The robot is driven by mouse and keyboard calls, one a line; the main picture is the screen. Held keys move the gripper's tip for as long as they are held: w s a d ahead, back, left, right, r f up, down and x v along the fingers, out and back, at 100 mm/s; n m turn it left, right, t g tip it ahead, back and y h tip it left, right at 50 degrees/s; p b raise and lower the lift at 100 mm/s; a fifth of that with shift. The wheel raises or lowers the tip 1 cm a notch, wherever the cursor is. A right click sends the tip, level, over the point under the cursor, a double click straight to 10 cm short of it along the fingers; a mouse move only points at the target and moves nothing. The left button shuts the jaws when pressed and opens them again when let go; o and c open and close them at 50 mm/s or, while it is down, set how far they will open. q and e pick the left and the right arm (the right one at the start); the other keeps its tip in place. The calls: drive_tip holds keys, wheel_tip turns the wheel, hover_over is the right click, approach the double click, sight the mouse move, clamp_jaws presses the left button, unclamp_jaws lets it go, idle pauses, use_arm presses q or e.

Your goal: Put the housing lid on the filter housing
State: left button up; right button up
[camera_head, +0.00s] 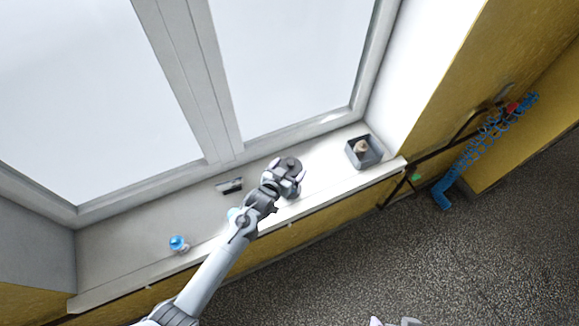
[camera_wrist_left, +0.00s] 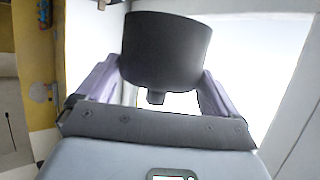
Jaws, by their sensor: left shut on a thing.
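My left gripper (camera_head: 294,174) is above or at the window sill in the head view. Its two pale fingers are shut on a dark cylindrical piece (camera_head: 287,163), which looks like the housing lid. In the left wrist view this piece (camera_wrist_left: 165,48) sits between the fingers, with a small nub on the side facing the palm. A grey open square box (camera_head: 376,158) stands at the sill's right end with a tan round part (camera_head: 361,147) in it. I cannot tell for sure which thing is the filter housing. Pale tips at the bottom edge may be my right gripper (camera_head: 396,322), mostly cut off.
A small dark block (camera_head: 229,186) lies on the sill (camera_head: 130,255) left of my gripper. A blue-topped item (camera_head: 178,243) stands farther left. The window is close behind. A blue coiled hose (camera_head: 470,150) hangs by the yellow wall at right.

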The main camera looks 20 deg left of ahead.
idle(0.4)
use_arm(q)
wheel_tip(320, 180, down, 6)
drive_tip(key=b, duration=0.3)
drive_tip(key=shift+r+b, duration=0.25)
drive_tip(key=shift+b, duration=0.1)
drive_tip(key=shift+f, duration=0.2)
idle(0.8)
idle(0.7)
drive_tip(key=shift+f, duration=0.4)
drive_tip(key=shift+f+b, duration=0.25)
drive_tip(key=shift+b, duration=0.15)
drive_tip(key=shift+f+b, duration=0.4)
drive_tip(key=shift+f, duration=0.1)
